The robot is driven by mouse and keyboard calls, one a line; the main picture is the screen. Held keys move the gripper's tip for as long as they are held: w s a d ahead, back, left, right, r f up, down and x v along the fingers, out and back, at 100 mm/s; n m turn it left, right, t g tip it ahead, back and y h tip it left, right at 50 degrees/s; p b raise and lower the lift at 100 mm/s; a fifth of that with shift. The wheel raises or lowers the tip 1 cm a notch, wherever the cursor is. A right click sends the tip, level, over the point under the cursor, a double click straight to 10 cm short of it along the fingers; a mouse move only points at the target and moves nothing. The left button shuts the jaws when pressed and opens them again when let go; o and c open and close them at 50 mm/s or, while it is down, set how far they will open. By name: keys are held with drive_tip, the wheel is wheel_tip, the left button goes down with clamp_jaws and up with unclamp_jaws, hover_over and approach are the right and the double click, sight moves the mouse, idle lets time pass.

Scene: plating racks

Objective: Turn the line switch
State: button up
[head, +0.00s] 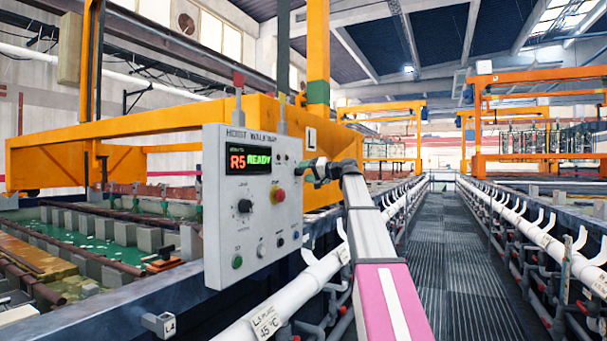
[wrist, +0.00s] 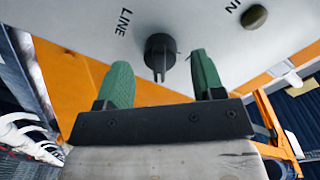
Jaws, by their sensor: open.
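The grey control panel (head: 225,262) stands at the left of the walkway in the head view, its display reading "R5 READY". In the wrist view, the line switch (wrist: 160,52) is a round black knob with a raised grip bar, under the word "LINE" on the panel face. My gripper (wrist: 163,78) is open, with one green finger on each side of the switch's grip bar and clear gaps to it. In the head view my gripper (head: 307,171) is at the panel's right edge, and I cannot make out the line switch clearly.
Another dark knob (wrist: 253,17) is to the right in the wrist view. An orange beam (head: 150,125) runs behind the panel. The grated walkway (head: 455,270) is clear.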

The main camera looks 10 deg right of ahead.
drive_tip(key=v, duration=0.9)
drive_tip(key=shift+f, duration=0.15)
drive_tip(key=s+a+f+m+g+h, duration=0.1)
drive_tip(key=s+a+f+g+h, duration=0.15)
drive_tip(key=f, duration=1.25)
drive_tip(key=s+a+f+g+h, duration=0.1)
drive_tip(key=s+a+f+h, duration=0.15)
drive_tip(key=f, duration=1.25)
drive_tip(key=s+a+f+m+g+h, duration=0.1)
drive_tip(key=s+a+f+h, duration=0.15)
drive_tip(key=f, duration=1.25)
drive_tip(key=s+f+g+h, duration=0.3)
drive_tip(key=s+f, duration=0.8)
drive_tip(key=f, duration=0.3)
drive_tip(key=s+f+n+g+h, duration=0.1)
drive_tip(key=s+f+g+h, duration=0.2)
drive_tip(key=s+f, duration=0.9)
wheel_tip(320, 180, down, 2)
drive_tip(key=shift+a+f, duration=0.1)
drive_tip(key=shift+a, duration=0.4)
drive_tip(key=shift+s, duration=0.15)
